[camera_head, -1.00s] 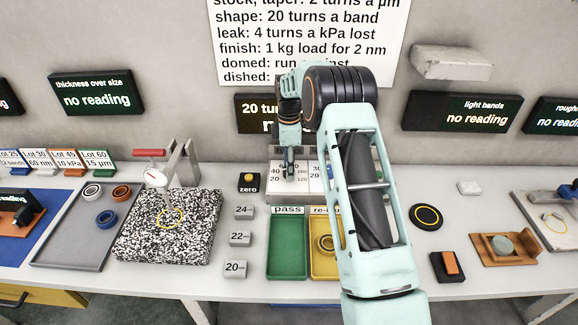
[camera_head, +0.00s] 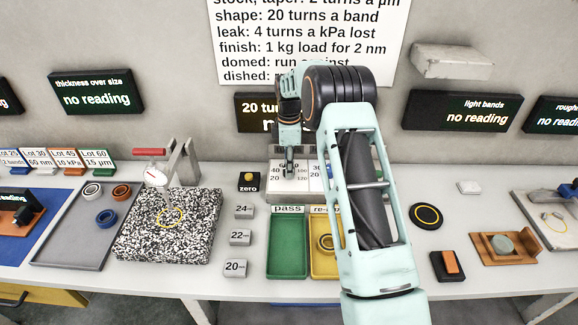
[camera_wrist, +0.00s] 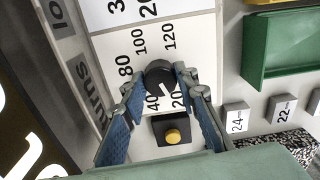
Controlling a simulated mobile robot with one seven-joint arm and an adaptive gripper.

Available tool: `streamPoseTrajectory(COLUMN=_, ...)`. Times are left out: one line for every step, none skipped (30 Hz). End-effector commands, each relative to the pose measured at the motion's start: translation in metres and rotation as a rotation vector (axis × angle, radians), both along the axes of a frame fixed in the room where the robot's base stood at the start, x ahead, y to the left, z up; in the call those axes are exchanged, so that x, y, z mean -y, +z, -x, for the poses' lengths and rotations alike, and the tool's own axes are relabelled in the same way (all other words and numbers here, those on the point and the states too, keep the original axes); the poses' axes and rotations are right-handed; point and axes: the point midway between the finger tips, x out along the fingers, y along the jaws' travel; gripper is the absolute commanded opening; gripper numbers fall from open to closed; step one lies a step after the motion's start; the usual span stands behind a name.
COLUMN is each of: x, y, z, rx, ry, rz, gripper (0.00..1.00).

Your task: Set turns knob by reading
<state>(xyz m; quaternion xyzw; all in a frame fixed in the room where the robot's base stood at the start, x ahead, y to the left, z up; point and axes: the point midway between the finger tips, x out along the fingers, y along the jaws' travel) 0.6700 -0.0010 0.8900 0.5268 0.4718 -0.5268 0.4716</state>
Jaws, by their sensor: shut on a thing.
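The dark round turns knob (camera_wrist: 158,74) stands on a white dial plate (camera_wrist: 140,45) in the wrist view. The plate carries printed numbers, with 20, 40, 80, 100 and 120 readable around the knob. A white pointer mark on the knob points to the lower right of the wrist picture, near the 20. My gripper (camera_wrist: 160,81) has its blue-padded fingers shut on the knob, one on each side. In the head view my gripper (camera_head: 289,164) is down at the dial panel (camera_head: 283,183), and the knob is hidden there. My arm covers part of the panel.
A display (camera_head: 252,108) behind my arm is partly hidden. A zero button (camera_head: 249,177) sits left of the panel. Blocks marked 24 (camera_head: 243,211), 22 and 20 stand nearby. A green pass tray (camera_head: 287,246) and a yellow tray (camera_head: 323,265) lie in front.

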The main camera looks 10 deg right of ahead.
Motion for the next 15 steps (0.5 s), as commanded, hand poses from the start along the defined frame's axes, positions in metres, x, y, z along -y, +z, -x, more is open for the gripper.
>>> streamPoseTrajectory(x=0.0001, y=-0.0001, z=-0.0001, rx=0.001, ry=-0.019, rz=0.0, gripper=0.04)
streamPoseTrajectory(x=0.0002, y=-0.0001, z=-0.0001, rx=0.001, ry=-0.032, rz=0.0, gripper=0.04)
streamPoseTrajectory(x=0.0002, y=-0.0002, z=-0.0001, rx=0.001, ry=-0.053, rz=0.001, gripper=0.04)
streamPoseTrajectory(x=0.0003, y=-0.0003, z=-0.0001, rx=0.001, ry=-0.07, rz=0.001, gripper=0.04)
streamPoseTrajectory(x=0.0004, y=-0.0003, z=0.0, rx=0.001, ry=-0.09, rz=0.001, gripper=0.04)
streamPoseTrajectory(x=0.0004, y=-0.0004, z=0.0, rx=0.001, ry=-0.118, rz=0.001, gripper=0.04)
streamPoseTrajectory(x=0.0005, y=-0.0004, z=0.0001, rx=0.001, ry=-0.14, rz=0.001, gripper=0.04)
streamPoseTrajectory(x=0.0006, y=-0.0004, z=0.0002, rx=0.001, ry=-0.165, rz=0.001, gripper=0.04)
streamPoseTrajectory(x=0.0006, y=-0.0004, z=0.0002, rx=0.001, ry=-0.199, rz=0.002, gripper=0.04)
streamPoseTrajectory(x=0.0006, y=-0.0004, z=0.0002, rx=0.001, ry=-0.226, rz=0.002, gripper=0.04)
streamPoseTrajectory(x=0.0005, y=-0.0003, z=0.0003, rx=0.001, ry=-0.253, rz=0.001, gripper=0.04)
streamPoseTrajectory(x=0.0004, y=-0.0003, z=0.0002, rx=0.001, ry=-0.291, rz=0.001, gripper=0.04)
streamPoseTrajectory(x=0.0003, y=-0.0002, z=0.0003, rx=0.001, ry=-0.319, rz=0.001, gripper=0.04)
streamPoseTrajectory(x=0.0001, y=-0.0001, z=0.0003, rx=0.001, ry=-0.348, rz=0.001, gripper=0.04)
streamPoseTrajectory(x=0.0, y=0.0, z=0.0003, rx=0.001, ry=-0.386, rz=0.001, gripper=0.04)
